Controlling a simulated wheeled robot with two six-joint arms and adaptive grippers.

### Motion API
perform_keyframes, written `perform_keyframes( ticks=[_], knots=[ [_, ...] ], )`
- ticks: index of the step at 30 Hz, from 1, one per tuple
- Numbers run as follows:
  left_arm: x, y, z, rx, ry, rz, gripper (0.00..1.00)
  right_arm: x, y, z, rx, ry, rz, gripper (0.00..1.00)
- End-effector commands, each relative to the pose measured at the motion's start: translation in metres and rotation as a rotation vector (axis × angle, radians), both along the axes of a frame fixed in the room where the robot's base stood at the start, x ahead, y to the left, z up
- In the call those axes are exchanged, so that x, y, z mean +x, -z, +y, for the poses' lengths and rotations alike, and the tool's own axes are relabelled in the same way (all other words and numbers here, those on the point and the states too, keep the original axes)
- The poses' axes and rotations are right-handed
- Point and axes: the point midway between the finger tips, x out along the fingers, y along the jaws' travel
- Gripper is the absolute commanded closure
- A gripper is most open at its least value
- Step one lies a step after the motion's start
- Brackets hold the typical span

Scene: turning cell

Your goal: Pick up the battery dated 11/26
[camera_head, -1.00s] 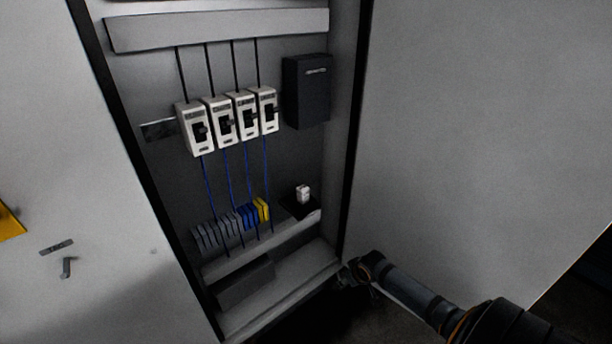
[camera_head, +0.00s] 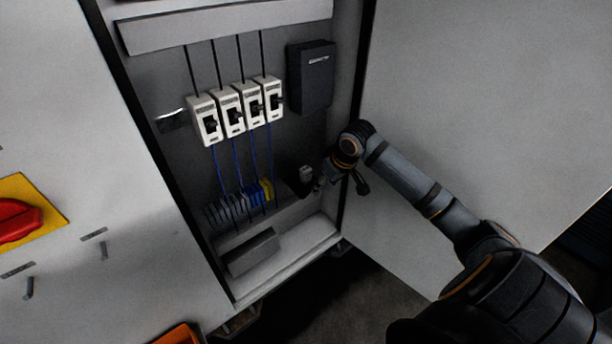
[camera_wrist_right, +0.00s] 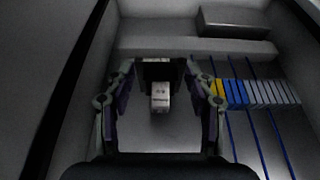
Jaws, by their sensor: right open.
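The battery is the small pale block (camera_head: 306,174) on a dark holder (camera_head: 297,187) in the lower right of the open cabinet. In the right wrist view the battery (camera_wrist_right: 160,97) shows upright between the open fingers, with small marks too blurred to read as a date. My right gripper (camera_head: 322,185) is just right of the battery in the head view. In the right wrist view the gripper (camera_wrist_right: 162,90) is open and empty, its fingers either side of the battery and apart from it. My left gripper is not in view.
White breakers (camera_head: 238,109) with blue wires stand left of the battery. Blue and yellow terminal blocks (camera_head: 252,192) are close beside it. A black box (camera_head: 311,77) hangs above. The cabinet's right side wall (camera_head: 356,60) is close to my right arm.

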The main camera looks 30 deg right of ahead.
Motion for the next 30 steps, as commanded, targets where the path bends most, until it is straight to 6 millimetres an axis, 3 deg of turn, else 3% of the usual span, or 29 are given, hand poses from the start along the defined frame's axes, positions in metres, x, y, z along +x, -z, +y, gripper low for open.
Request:
perform_keyframes(
  ticks=[7, 16, 24, 30],
  knots=[
    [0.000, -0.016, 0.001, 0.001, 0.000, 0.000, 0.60, 0.033, -0.003, 0.004, 0.006, 0.001, 0.000, 0.45],
    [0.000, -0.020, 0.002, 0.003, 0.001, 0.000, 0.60, 0.045, -0.002, 0.005, 0.003, 0.000, 0.001, 0.45],
    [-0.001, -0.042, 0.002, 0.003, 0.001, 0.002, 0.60, 0.090, -0.004, 0.010, 0.006, -0.001, 0.002, 0.45],
    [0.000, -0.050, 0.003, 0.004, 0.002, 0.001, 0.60, 0.092, 0.011, 0.009, 0.000, -0.001, 0.003, 0.45]
  ],
)
